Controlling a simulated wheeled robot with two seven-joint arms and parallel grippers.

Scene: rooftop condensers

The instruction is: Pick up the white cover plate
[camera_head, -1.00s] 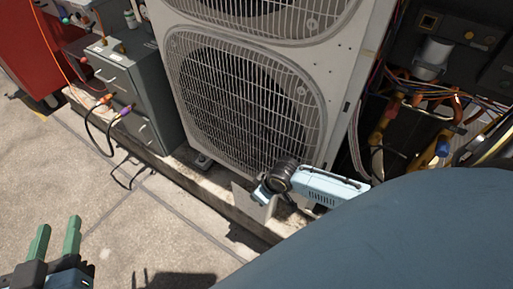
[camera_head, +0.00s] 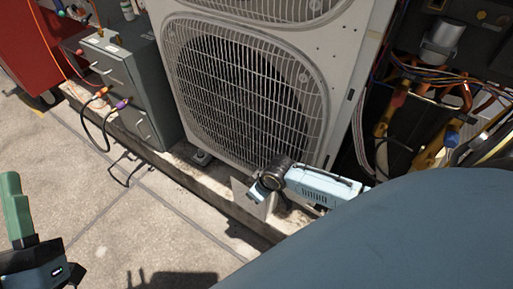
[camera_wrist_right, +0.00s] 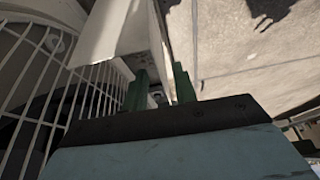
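The white cover plate (camera_head: 243,196) stands tilted on the concrete ledge at the foot of the condenser. In the right wrist view a white plate (camera_wrist_right: 113,28) shows at the top, close beyond the fingers. My right gripper (camera_head: 262,194) is right at the plate and partly covers it in the head view. In the wrist view its green fingers (camera_wrist_right: 160,88) are apart with a visible gap; I cannot tell whether the plate's edge lies between them. My left gripper (camera_head: 17,208) is at the left edge, far from the plate, with part of it out of frame.
The condenser's fan grille (camera_head: 245,95) rises right behind the plate. A grey cabinet (camera_head: 128,85) with cables stands on the left. Open wiring and pipes (camera_head: 430,125) are on the right. The concrete ledge (camera_head: 185,176) runs along the front; the paving (camera_head: 150,225) before it is mostly clear.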

